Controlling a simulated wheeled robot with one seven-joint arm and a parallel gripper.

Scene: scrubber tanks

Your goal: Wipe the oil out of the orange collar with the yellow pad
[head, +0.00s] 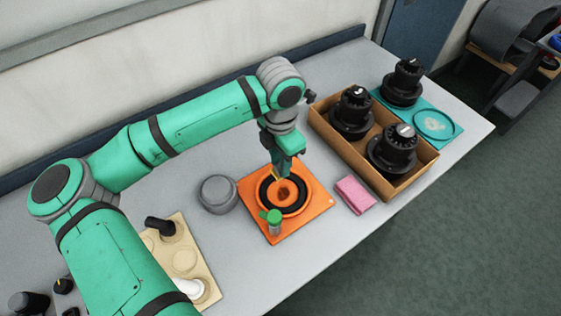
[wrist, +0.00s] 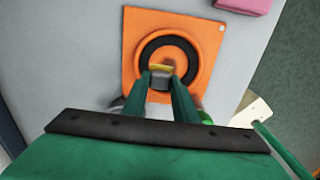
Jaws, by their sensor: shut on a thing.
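The orange collar (head: 297,208) is a round ring on a square orange plate, with a black ring inside it and a brownish-orange centre. It also shows in the wrist view (wrist: 135,45). My gripper (head: 282,173) points down over the collar's middle. In the wrist view my gripper (wrist: 161,78) is shut on a dark grey block with the yellow pad (wrist: 161,67) at its far end. The pad is at the collar's centre; I cannot tell whether it touches the surface. Oil cannot be made out clearly, as the gripper hides part of the centre.
A green-capped container (head: 272,222) stands at the plate's front edge. A grey round pot (head: 218,194) is to the left, a pink sponge (head: 355,194) to the right. A cardboard box (head: 425,164) holds black knobbed parts. A beige tray (head: 207,274) is front left.

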